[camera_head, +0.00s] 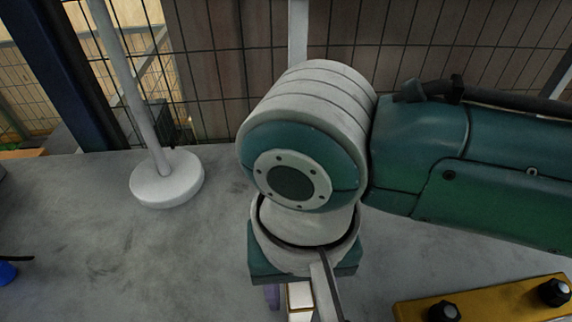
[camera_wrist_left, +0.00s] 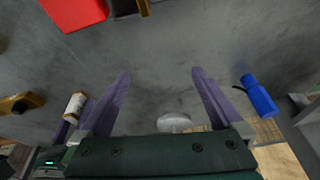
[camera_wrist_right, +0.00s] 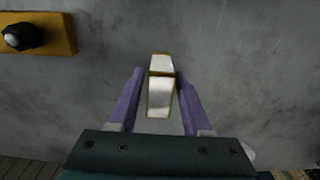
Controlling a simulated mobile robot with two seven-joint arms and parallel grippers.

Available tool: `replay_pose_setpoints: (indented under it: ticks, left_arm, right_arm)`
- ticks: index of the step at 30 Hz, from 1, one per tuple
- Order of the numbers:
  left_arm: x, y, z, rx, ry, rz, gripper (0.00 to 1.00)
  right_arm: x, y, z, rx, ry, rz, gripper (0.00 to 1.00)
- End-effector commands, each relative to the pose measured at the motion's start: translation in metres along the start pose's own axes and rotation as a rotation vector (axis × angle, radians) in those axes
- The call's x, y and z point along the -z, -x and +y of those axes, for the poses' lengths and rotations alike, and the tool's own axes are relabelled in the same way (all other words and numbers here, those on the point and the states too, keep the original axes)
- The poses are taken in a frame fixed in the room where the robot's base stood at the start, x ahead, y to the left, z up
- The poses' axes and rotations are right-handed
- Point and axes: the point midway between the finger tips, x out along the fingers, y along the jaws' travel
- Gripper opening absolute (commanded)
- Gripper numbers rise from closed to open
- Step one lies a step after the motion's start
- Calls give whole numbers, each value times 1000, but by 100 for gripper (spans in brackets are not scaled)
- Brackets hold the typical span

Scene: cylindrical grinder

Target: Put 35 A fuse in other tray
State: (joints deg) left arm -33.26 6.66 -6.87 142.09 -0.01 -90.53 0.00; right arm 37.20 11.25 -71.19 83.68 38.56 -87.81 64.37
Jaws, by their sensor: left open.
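My right gripper (camera_wrist_right: 160,80) has its purple fingers close on both sides of a white block-like fuse with gold-brown edges (camera_wrist_right: 159,98). The fuse also shows at the bottom of the head view (camera_head: 300,296), below my right wrist, and at the left of the left wrist view (camera_wrist_left: 75,105). I cannot read its rating. It is held above the grey surface. My left gripper (camera_wrist_left: 160,73) is open and empty, pointing at bare grey surface; it is outside the head view. I cannot identify a tray for certain in any view.
A yellow plate with black knobs (camera_head: 492,301) lies at the lower right of the head view. A white round post base (camera_head: 166,184) stands at left, before a mesh fence (camera_head: 215,75). The left wrist view shows a red object (camera_wrist_left: 75,12) and a blue bottle (camera_wrist_left: 259,96).

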Motion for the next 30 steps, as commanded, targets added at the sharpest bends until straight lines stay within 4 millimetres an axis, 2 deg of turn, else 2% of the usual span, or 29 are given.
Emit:
replay_pose_setpoints:
  ticks: [3,9,13,24,30]
  left_arm:
    - [0,0,1,-2,2,1,100]
    - [0,0,1,-2,2,1,100]
    - [1,4,0,-2,2,1,100]
    - [8,24,-2,4,-6,0,100]
    - [9,28,-3,6,-8,0,100]
  right_arm:
    - [0,0,0,0,0,0,60]
    - [0,0,0,-1,0,0,60]
    - [1,11,0,0,-1,2,60]
    - [1,90,0,2,0,3,60]
    - [1,118,0,1,-1,1,60]
